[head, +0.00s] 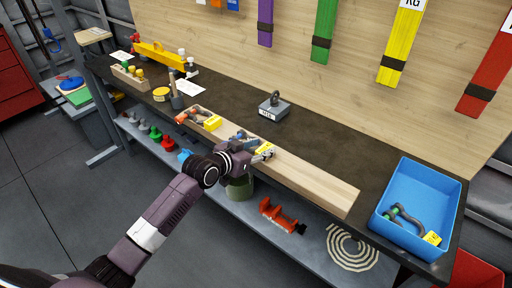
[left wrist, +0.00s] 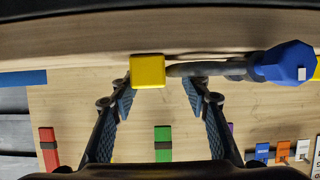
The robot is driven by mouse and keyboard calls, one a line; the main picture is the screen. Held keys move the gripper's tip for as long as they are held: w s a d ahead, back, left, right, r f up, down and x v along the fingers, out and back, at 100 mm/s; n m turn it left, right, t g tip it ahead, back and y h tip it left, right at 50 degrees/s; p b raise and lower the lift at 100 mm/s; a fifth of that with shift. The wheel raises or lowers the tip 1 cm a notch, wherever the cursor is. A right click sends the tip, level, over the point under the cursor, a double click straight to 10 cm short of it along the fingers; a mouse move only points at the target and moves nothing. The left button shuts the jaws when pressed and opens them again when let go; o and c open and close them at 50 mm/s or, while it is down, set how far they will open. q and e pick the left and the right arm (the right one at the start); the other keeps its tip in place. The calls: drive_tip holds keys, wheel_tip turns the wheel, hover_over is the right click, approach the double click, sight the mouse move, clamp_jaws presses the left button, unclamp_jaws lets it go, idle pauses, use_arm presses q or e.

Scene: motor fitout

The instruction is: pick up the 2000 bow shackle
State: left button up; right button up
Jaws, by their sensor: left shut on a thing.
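A grey bow shackle with a blue pin (left wrist: 285,63) and a yellow tag (left wrist: 147,71) lies across my left fingertips (left wrist: 160,88) in the left wrist view. In the head view my left gripper (head: 263,155) is over the light wooden board at the bench's front edge, shut on this shackle; its blue part (head: 238,137) shows just behind. The tag's writing is unreadable, and the arm partly hides the grip. Another shackle with a green pin (head: 396,213) and yellow tag lies in the blue bin (head: 452,195). My right gripper is out of view.
The wooden board (head: 320,186) runs along the front edge. A wooden tray (head: 186,124) with orange-pinned hardware stands left of the gripper. A grey weight (head: 274,108) stands behind. Dark bench top (head: 335,140) is clear toward the bin. A shelf (head: 315,230) lies below.

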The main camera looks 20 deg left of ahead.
use_arm(q)
clamp_jaws()
drive_tip(key=shift+r, duration=0.1)
drive_tip(key=shift+r, duration=0.1)
